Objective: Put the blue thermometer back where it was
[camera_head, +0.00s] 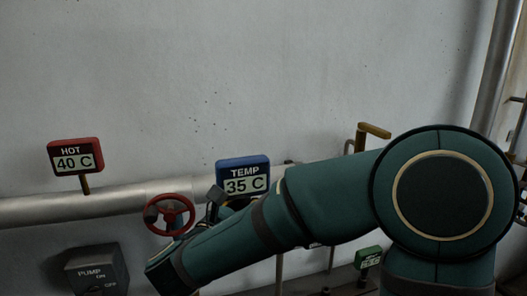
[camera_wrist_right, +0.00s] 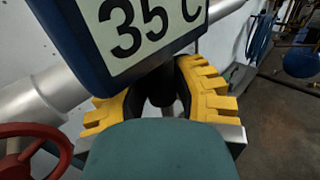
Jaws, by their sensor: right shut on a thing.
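The blue thermometer (camera_head: 243,163) reads TEMP 35 C and stands about upright at the pipe, beside the red wheel. In the wrist view the blue thermometer (camera_wrist_right: 93,45) fills the upper left, cut off by the top edge. My right gripper (camera_wrist_right: 163,92) has its yellow-padded fingers closed around the dark stem below the display. In the head view my right forearm covers most of the gripper and the stem's lower end. I cannot tell whether the stem sits in a socket on the pipe. My left gripper is not in view.
A silver pipe (camera_head: 85,206) runs along the wall. A red HOT 40 C gauge (camera_head: 76,156) stands on it at left. A red handwheel (camera_head: 169,215), a grey pump switch box (camera_head: 97,271), a yellow handle (camera_head: 374,131) and a green gauge (camera_head: 368,257) are nearby.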

